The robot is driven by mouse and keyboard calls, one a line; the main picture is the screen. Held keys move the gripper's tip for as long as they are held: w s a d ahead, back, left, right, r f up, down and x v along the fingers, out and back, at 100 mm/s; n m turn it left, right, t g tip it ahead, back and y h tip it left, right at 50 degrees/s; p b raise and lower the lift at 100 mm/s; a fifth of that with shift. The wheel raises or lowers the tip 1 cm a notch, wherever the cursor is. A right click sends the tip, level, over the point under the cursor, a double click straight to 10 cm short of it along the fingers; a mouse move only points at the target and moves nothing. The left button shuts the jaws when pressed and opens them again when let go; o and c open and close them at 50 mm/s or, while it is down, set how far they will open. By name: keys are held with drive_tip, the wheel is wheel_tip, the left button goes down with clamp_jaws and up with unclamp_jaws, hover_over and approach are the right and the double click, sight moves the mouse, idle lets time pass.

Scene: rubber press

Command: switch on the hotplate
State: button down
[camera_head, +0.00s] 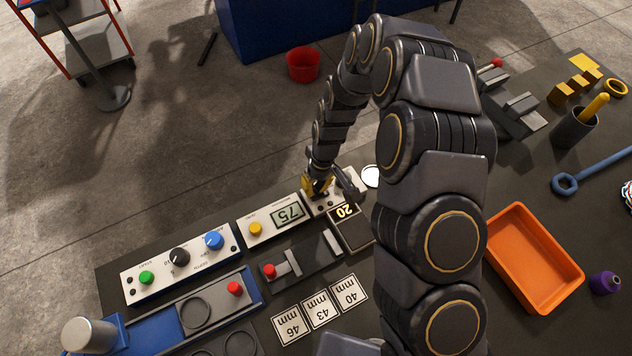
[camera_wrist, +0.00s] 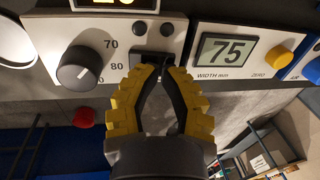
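The hotplate's light control panel (camera_wrist: 105,40) fills the upper left of the wrist view. It has a black knob (camera_wrist: 80,68) with a white line, marks 70 and 80, two small dark dots and a dark switch (camera_wrist: 144,57). A display (camera_head: 344,211) reading 20 shows beside the panel in the head view. My gripper (camera_wrist: 163,68) has yellow ribbed fingers, and their tips come together at the switch, hiding part of it. I cannot tell if they touch it. Nothing is held. In the head view my gripper (camera_head: 318,187) is over the panel, partly hidden by my arm.
A width gauge (camera_head: 288,214) reading 75 with a yellow button (camera_head: 255,229) adjoins the panel. Beyond it is a panel with green, black and blue controls (camera_head: 180,257). An orange tray (camera_head: 535,257) lies to the right. A red bucket (camera_head: 303,65) stands on the floor.

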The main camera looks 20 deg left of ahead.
drive_tip(key=shift+s+a+f+t+h, duration=0.1)
drive_tip(key=shift+s+f+t+h, duration=0.1)
drive_tip(key=shift+f+t+h, duration=0.25)
drive_tip(key=shift+s+a+f, duration=0.1)
drive_tip(key=shift+s+f, duration=0.05)
idle(0.4)
drive_tip(key=shift+s+f, duration=0.2)
idle(0.9)
drive_tip(key=shift+w+d+r, duration=0.15)
drive_tip(key=shift+w+d, duration=0.55)
drive_tip(key=shift+d, duration=0.15)
drive_tip(key=shift+r, duration=0.1)
wheel_tip(320, 180, up, 14)
drive_tip(key=shift+w+a+r, duration=0.15)
drive_tip(key=shift+w+a, duration=0.05)
drive_tip(key=shift+a, duration=0.05)
